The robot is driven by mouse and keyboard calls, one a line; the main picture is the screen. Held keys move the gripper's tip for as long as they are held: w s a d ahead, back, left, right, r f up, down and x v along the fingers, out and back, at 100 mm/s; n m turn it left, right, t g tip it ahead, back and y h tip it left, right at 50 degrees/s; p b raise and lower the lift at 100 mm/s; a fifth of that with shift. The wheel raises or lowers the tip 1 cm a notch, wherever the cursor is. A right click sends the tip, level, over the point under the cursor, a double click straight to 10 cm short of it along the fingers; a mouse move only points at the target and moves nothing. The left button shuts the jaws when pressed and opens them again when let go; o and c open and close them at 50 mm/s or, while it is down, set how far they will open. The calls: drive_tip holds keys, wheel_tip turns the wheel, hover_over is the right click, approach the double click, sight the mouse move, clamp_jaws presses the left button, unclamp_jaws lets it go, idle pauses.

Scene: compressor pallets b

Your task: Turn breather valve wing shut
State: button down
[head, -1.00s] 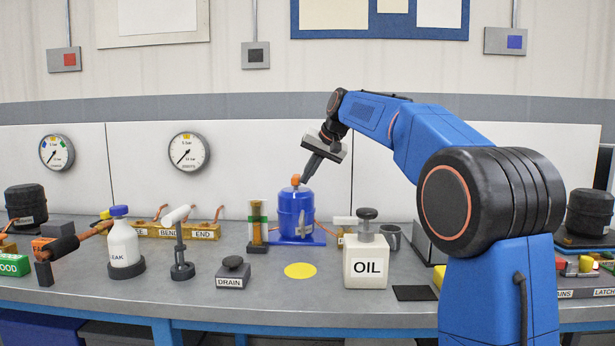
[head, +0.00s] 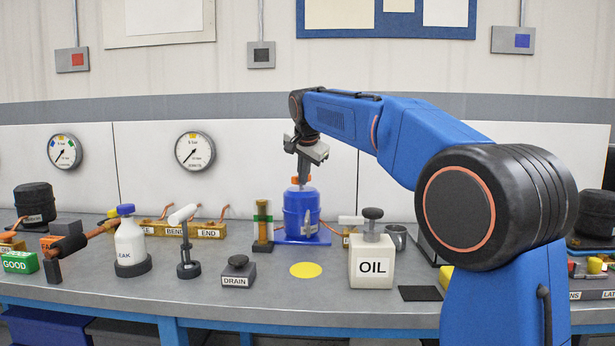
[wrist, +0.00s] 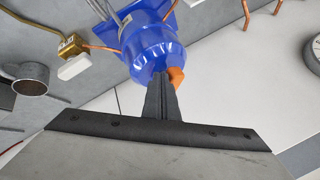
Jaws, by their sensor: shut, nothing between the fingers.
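A blue compressor (head: 301,211) stands on a blue base plate at the back of the bench, with an orange wing (head: 296,181) on its top. I take this wing to be the breather valve wing. My gripper (head: 302,181) points down at the top of the compressor, its fingers shut. In the wrist view, the shut fingers (wrist: 162,80) reach the top of the blue compressor (wrist: 155,50), right beside the orange wing (wrist: 177,78). The fingers partly hide the wing, and I cannot tell whether they touch it.
The white OIL container (head: 371,262) stands front right of the compressor, with a grey cup (head: 396,236) behind it. A sight-glass piece (head: 262,225) stands close on the left. A yellow disc (head: 305,270) marks clear bench in front.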

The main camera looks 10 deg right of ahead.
sight(293, 179)
drive_tip(key=a+m+h, duration=0.1)
drive_tip(key=m, duration=0.1)
drive_tip(key=a+m+g+h, duration=0.1)
drive_tip(key=m, duration=0.1)
drive_tip(key=shift+w+a+m+h, duration=0.1)
drive_tip(key=shift+w+m+h, duration=0.2)
drive_tip(key=shift+w, duration=0.1)
drive_tip(key=m+g+h, duration=0.1)
drive_tip(key=m, duration=0.1)
drive_tip(key=w+a+m+h, duration=0.1)
drive_tip(key=m, duration=0.1)
drive_tip(key=shift+w+a+g, duration=0.1)
drive_tip(key=shift+a+g, duration=0.05)
drive_tip(key=shift+g, duration=0.25)
drive_tip(key=shift+w, duration=0.1)
drive_tip(key=shift+w+a, duration=0.1)
drive_tip(key=shift+a, duration=0.05)
